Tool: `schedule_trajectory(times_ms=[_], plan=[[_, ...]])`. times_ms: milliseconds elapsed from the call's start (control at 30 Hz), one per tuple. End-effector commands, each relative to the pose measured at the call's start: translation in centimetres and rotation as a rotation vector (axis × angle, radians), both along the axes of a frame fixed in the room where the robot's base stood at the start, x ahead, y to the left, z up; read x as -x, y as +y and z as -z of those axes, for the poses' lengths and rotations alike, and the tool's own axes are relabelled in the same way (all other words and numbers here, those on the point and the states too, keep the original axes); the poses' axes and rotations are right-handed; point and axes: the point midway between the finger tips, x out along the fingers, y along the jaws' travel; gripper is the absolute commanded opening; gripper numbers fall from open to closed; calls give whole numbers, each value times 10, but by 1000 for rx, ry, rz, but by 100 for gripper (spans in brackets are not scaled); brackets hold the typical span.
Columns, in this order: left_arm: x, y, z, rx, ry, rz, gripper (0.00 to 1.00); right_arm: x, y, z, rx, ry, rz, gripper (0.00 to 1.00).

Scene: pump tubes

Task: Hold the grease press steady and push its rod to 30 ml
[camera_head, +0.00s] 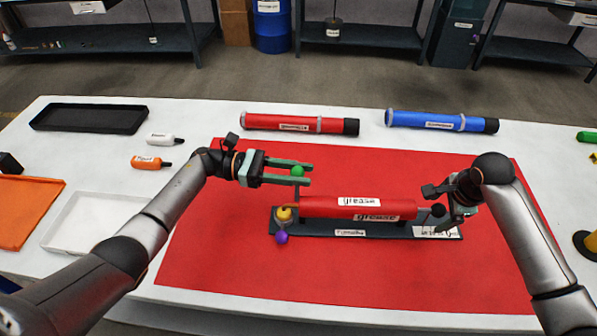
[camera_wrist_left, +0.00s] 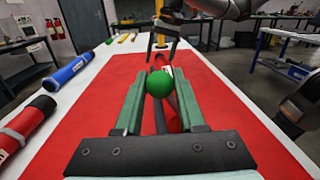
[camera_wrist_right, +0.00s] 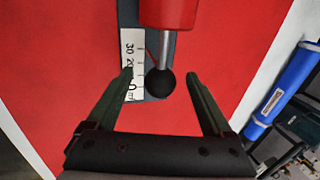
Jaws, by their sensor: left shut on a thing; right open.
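The red grease press (camera_head: 385,207), labelled "grease", lies on a dark base (camera_head: 330,232) on the red mat. It has a yellow knob (camera_head: 284,213) and purple ball (camera_head: 281,237) at its left end. A green ball (camera_head: 298,171) stands above that end; my left gripper (camera_head: 292,174) is shut on it, and it also shows in the left wrist view (camera_wrist_left: 160,84). The rod (camera_wrist_right: 165,45) ends in a black ball (camera_wrist_right: 160,83), beside a white scale (camera_wrist_right: 131,60) marked in ml. My right gripper (camera_wrist_right: 160,95) is open, fingers on both sides of the black ball, apart from it.
A red tube (camera_head: 300,123) and a blue tube (camera_head: 440,121) lie behind the mat (camera_head: 230,270). A black tray (camera_head: 90,118), white tray (camera_head: 92,224), orange tray (camera_head: 28,210) and two small bottles are at left. The mat's front is clear.

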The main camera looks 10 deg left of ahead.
Motion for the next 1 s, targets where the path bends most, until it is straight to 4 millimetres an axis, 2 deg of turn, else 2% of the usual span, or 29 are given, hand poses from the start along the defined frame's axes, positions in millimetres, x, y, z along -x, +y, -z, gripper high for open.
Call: schedule_trajectory(times_ms=[233, 800, 1000], plan=[[-1, 1, 0, -1, 0, -3, 0, 1, 0, -4, -1, -1, 0, 85], [-1, 2, 0, -2, -1, -4, 0, 18, -3, -58, 0, -1, 0, 85], [-1, 2, 0, -1, -1, -4, 0, 21, -3, -67, 0, 0, 0, 85]])
